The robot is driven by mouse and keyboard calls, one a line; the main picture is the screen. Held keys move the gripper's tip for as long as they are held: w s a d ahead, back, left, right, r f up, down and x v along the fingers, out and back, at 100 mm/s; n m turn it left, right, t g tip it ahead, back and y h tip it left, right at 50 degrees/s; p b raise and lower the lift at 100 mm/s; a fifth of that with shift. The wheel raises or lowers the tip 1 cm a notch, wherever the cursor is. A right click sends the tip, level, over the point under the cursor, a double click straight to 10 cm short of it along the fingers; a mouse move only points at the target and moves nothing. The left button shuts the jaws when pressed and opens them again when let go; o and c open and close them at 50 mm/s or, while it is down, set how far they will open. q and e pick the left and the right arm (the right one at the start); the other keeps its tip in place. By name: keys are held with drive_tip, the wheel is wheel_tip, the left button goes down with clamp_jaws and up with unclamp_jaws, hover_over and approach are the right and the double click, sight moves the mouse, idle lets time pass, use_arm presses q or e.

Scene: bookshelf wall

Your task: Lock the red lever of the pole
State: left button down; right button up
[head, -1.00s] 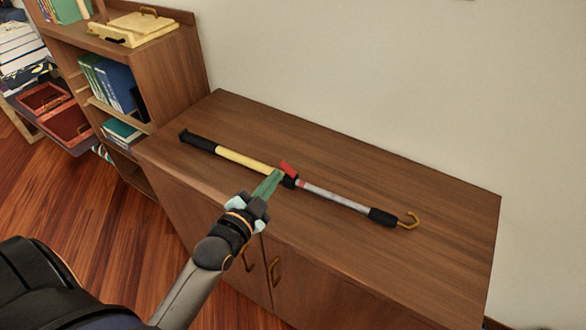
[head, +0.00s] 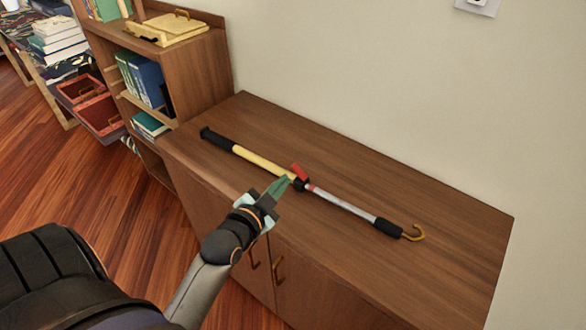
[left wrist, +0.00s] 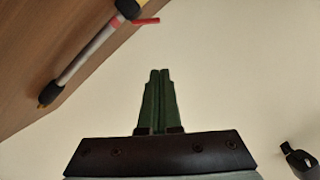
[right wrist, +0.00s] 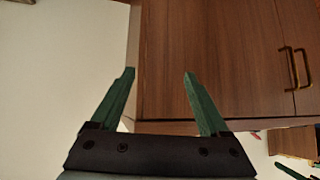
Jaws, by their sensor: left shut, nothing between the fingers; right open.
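The pole lies flat on the cabinet top in the head view. It has a yellow section (head: 258,163), a silver section (head: 345,205), black grips and a brass-coloured hook (head: 415,233). The red lever (head: 299,171) sticks out at an angle from the black collar between the sections; it also shows in the left wrist view (left wrist: 146,21). My left gripper (head: 287,184) is shut and empty, its green fingertips close to the collar on the near side; contact cannot be told. My right gripper (right wrist: 158,74) is open and empty, seen only in its wrist view.
The wooden cabinet (head: 450,215) has bare top around the pole and stands against a plain wall. A bookshelf (head: 200,75) with books and a beige box (head: 178,29) adjoins its left end. The right wrist view shows cabinet doors with handles (right wrist: 290,68).

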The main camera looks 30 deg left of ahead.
use_arm(q)
hover_over(299, 172)
drive_tip(key=s+d, duration=0.2)
drive_tip(key=s, duration=0.1)
drive_tip(key=f, duration=0.2)
drive_tip(key=a+f, duration=0.2)
drive_tip(key=shift+w+f, duration=0.3)
drive_tip(key=shift+w, duration=0.05)
drive_tip(key=shift+a+f+b, duration=0.25)
drive_tip(key=shift+f+b, duration=0.05)
drive_tip(key=shift+f, duration=0.05)
drive_tip(key=shift+a+f+n+p, duration=0.15)
drive_tip(key=shift+a+n+p, duration=0.15)
drive_tip(key=shift+n, duration=0.2)
